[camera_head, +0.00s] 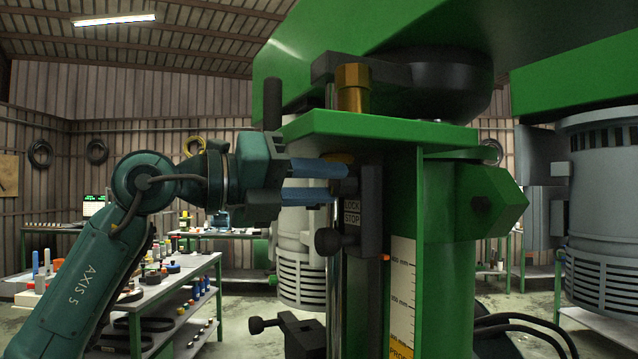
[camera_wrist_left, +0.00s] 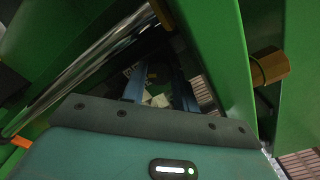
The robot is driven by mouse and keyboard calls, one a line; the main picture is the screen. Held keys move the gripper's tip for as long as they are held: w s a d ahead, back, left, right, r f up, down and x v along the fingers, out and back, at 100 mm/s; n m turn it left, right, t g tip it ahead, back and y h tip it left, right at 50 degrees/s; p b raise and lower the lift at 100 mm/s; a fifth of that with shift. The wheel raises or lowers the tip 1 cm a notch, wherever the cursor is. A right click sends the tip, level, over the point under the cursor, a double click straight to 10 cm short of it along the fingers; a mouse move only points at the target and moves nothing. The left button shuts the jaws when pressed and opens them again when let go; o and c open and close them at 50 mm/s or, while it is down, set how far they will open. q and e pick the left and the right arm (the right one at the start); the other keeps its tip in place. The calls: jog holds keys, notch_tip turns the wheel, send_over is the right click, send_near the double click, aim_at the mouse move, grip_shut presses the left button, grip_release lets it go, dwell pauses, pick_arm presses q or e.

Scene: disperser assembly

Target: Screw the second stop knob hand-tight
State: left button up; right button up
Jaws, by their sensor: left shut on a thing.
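A black stop block (camera_head: 371,205) with a label reading STOP sits beside the vertical shiny rod under the green plate. A round black knob (camera_head: 327,241) sticks out to the left from its lower part. My left gripper (camera_head: 338,182) points right, with its blue fingertips at the upper part of this block, above that knob. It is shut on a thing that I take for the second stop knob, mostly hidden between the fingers. In the left wrist view the blue fingers (camera_wrist_left: 160,92) reach into a dark gap between green panels. My right gripper is out of view.
A lower black block with a knob (camera_head: 257,325) projects left near the bottom. The green plate (camera_head: 375,127) with a brass nut (camera_head: 352,87) lies just above the fingers. A grey motor (camera_head: 303,250) stands behind. A green column with a scale (camera_head: 402,290) stands to the right.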

pick_arm(q)
jog(key=m+b, duration=0.1)
jog(key=m, duration=0.3)
jog(key=shift+m, duration=0.3)
jog(key=m, duration=0.3)
jog(key=shift+r+m, duration=0.1)
jog(key=shift+m, duration=0.2)
jog(key=m+b, duration=0.1)
jog(key=m, duration=0.1)
jog(key=shift+m, duration=0.3)
jog(key=m, duration=0.3)
jog(key=shift+s+m, duration=0.1)
jog(key=shift+m, duration=0.2)
jog(key=m, duration=0.4)
jog(key=shift+m, duration=2.6)
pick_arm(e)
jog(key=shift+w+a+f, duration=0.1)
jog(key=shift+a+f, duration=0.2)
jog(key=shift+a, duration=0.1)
